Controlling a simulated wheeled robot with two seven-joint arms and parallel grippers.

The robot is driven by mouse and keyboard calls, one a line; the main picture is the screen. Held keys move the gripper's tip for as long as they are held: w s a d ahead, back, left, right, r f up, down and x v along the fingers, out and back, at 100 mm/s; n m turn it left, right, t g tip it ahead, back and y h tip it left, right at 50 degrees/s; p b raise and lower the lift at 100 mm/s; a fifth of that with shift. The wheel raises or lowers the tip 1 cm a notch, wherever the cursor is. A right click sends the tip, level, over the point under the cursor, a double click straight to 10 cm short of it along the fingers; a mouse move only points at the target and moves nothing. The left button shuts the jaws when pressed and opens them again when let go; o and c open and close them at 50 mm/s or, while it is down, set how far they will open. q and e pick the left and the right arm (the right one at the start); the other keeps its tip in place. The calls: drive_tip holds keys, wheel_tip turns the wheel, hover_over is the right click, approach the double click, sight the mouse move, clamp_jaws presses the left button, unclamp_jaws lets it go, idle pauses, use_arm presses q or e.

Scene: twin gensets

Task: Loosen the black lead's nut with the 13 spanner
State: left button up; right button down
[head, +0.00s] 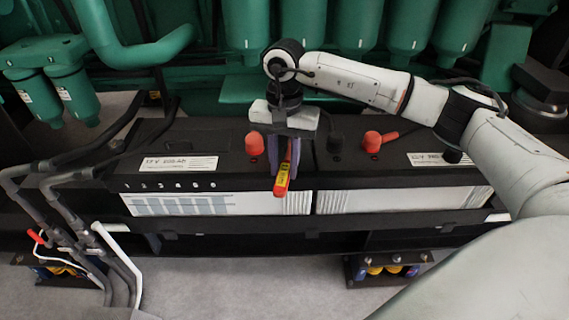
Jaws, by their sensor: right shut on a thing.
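My right gripper (284,168) hangs over the middle of the two batteries, with its fingers pointing down and shut on a red tool with a yellow band (283,180). The tool is probably the 13 spanner, but its size mark is not readable. Its lower end reaches over the batteries' front edge. A black terminal cap (335,143), with what looks like the black lead, is just right of the gripper. The nut cannot be made out. My left gripper is out of view.
The left battery (215,180) and right battery (400,172) stand side by side on a black rack. Red terminal caps (254,144) and (372,141) stand close by. Green engine parts (350,25) rise behind. Small trays (375,270) sit below; grey pipes (75,215) are at left.

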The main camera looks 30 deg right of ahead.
drive_tip(key=shift+r, duration=0.3)
drive_tip(key=shift+r+p, duration=1.6)
drive_tip(key=shift+r, duration=0.65)
